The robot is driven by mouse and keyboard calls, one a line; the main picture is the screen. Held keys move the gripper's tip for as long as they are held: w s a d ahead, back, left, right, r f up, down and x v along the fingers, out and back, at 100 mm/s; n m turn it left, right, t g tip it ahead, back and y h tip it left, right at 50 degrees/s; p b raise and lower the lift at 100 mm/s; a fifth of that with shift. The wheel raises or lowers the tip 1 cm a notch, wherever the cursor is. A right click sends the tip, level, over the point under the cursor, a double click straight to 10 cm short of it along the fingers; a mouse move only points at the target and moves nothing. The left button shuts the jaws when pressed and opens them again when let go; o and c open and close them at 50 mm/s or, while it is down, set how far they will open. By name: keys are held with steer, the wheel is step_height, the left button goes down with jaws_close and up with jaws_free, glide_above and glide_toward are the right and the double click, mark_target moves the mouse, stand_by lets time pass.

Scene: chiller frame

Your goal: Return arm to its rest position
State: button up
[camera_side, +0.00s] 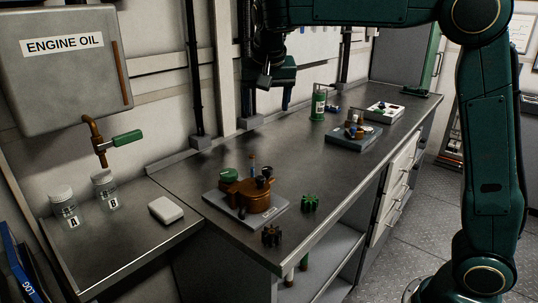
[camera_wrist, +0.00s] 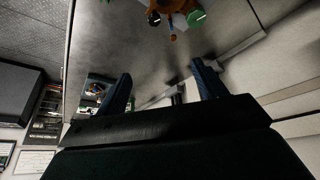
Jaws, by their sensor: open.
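My green arm is raised over the metal bench (camera_side: 215,165). My gripper (camera_side: 284,98) hangs above the back part of the bench near the wall, clear of everything on it. In the wrist view my gripper (camera_wrist: 160,82) shows two dark blue fingers set wide apart, with nothing between them but bench and wall behind. An orange-brown pump-like assembly (camera_side: 248,195) sits on a grey plate at the front of the bench. It also shows at the top edge of the wrist view (camera_wrist: 172,5).
A green gear (camera_side: 310,203) and a dark brown gear (camera_side: 271,236) lie at the bench front. A green canister (camera_side: 318,106), a blue-grey tray (camera_side: 352,139) and a white tray (camera_side: 384,112) stand farther back. Jars A (camera_side: 66,208) and B (camera_side: 105,190) stand under the oil tank (camera_side: 65,75).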

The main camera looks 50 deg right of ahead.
steer(key=s+d+n+t+y, duration=0.1)
steer(key=s+n, duration=0.3)
steer(key=s, duration=1.2)
steer(key=s+a+f+n+y, duration=0.1)
steer(key=s+f+n, duration=0.1)
steer(key=s, duration=0.5)
steer(key=s+a+f+n+t+y, duration=0.1)
steer(key=s+a+f+n, duration=0.1)
steer(key=s+f, duration=0.3)
steer(key=shift+s+a, duration=0.2)
steer(key=shift+s, duration=0.7)
steer(key=shift+w, duration=0.1)
steer(key=w+r+n+y, duration=0.1)
steer(key=w+r, duration=0.2)
steer(key=w, duration=0.7)
steer(key=w+r+n, duration=0.2)
steer(key=w, duration=0.8)
steer(key=w+d+f+n, duration=0.1)
steer(key=w+f, duration=0.3)
steer(key=w, duration=0.5)
steer(key=w+d+f+n+g+y, duration=0.1)
steer(key=w+d+f, duration=0.2)
steer(key=w, duration=0.6)
steer(key=shift+f, duration=0.35)
